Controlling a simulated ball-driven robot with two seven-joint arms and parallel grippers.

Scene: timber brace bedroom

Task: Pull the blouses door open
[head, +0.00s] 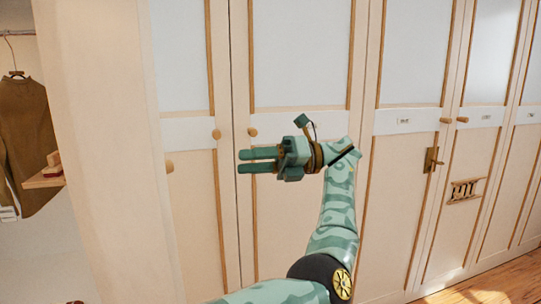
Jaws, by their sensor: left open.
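A row of tall cream wardrobe doors with pale upper panels and wooden trim fills the view. Small labels sit on some doors, but the lettering is too small to read, so I cannot tell which is the blouses door. Two round wooden knobs, a left one (216,134) and a right one (252,132), face each other across a door seam. My left gripper (246,161) is open and empty, fingers pointing left, just below the right knob in the picture. I cannot tell its distance from the door. My right gripper is out of view.
Another knob (169,166) sticks out at left. Further right are two more knobs, a brass handle (432,160) and a small wooden rack-like fitting (464,190). An open closet at far left holds a brown garment (27,145) and a shelf (45,179). Wooden floor (500,284) shows at lower right.

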